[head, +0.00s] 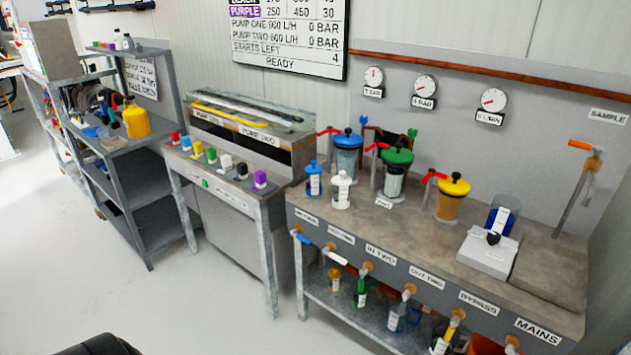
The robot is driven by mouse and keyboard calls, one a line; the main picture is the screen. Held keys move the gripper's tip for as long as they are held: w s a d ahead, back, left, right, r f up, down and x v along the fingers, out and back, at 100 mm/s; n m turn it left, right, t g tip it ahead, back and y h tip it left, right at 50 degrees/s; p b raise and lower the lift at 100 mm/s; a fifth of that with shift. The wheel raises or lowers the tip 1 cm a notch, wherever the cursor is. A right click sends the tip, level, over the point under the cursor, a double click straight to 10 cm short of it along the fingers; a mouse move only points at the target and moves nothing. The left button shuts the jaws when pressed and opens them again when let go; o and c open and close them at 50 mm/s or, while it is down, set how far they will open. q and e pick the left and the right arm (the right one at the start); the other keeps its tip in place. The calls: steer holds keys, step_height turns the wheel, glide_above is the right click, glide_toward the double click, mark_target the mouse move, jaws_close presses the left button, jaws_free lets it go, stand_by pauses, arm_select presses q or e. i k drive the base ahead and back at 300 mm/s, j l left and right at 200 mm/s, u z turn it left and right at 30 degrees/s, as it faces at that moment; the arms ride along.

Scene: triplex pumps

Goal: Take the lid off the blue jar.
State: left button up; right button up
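The blue jar (346,160) stands upright at the back left of the right-hand bench. Its blue lid (348,139) with a small knob sits on top. A red-handled tap (328,131) is close on its left. Neither of my grippers can be made out in this view, and nothing is touching the jar or lid.
A green-lidded jar (396,172) and a yellow-lidded jar (453,198) stand to the right on the grey bench (420,229). A blue bottle (313,180) and a white bottle (341,190) stand in front of the blue jar. Open floor (130,290) lies at the left.

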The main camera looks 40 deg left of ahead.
mark_target(314, 168)
steer(key=u, duration=1.2)
steer(key=i+l, duration=0.05)
